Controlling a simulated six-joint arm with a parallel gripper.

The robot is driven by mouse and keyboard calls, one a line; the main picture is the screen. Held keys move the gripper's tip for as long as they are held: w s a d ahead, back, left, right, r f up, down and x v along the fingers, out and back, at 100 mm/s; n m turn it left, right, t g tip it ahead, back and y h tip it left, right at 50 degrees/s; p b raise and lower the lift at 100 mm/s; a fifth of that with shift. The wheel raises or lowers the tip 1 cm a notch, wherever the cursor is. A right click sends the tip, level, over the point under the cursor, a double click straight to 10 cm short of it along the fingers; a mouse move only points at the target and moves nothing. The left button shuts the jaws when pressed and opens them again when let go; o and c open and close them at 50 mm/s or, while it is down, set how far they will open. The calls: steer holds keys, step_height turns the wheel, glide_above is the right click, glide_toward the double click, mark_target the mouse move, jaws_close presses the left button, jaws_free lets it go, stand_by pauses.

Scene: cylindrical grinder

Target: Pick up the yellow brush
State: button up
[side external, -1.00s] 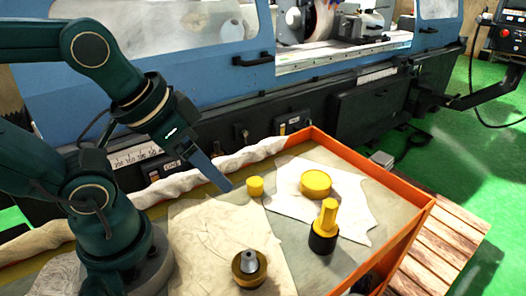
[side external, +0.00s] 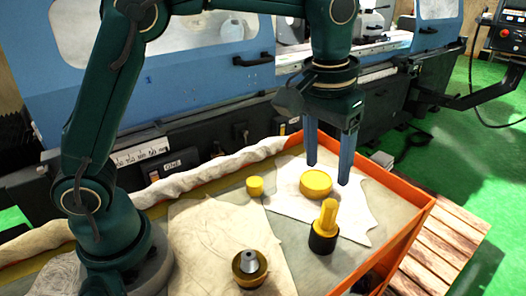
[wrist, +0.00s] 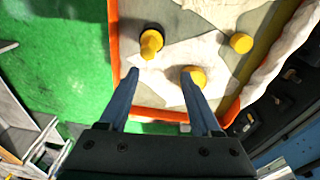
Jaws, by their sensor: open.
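The yellow brush (side external: 329,215) stands upright, with a yellow handle on a dark round base, near the front right of the orange-edged tray. In the wrist view, the brush (wrist: 151,42) shows beyond and slightly left of the gap between the fingertips. My gripper (side external: 328,175) is open and empty, pointing down behind the brush in the side view. Its two blue fingers also show in the wrist view (wrist: 159,74). The fingers are near the yellow round disc (side external: 316,185); whether they touch it cannot be told.
A small yellow cylinder (side external: 254,187) stands left of the disc. A brass-coloured piece with a metal cone (side external: 249,268) is at the front on a cloth (side external: 215,225). The tray's orange rim (side external: 405,189) and the blue grinder (side external: 225,75) bound the space.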

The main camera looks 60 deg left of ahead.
mark_target(332, 203)
steer(key=shift+m+g, duration=0.4)
steer(key=shift+g, duration=0.2)
steer(key=f, duration=0.1)
steer(key=d+f, duration=0.1)
steer(key=f, duration=0.1)
steer(key=d+f, duration=0.1)
steer(key=shift+w+d+f, duration=0.1)
steer(key=shift+w+f, duration=0.05)
steer(key=shift+f, duration=0.6)
steer(key=shift+d+f, duration=0.1)
steer(key=shift+f, duration=2.3)
steer(key=shift+c, duration=0.3)
jaws_close()
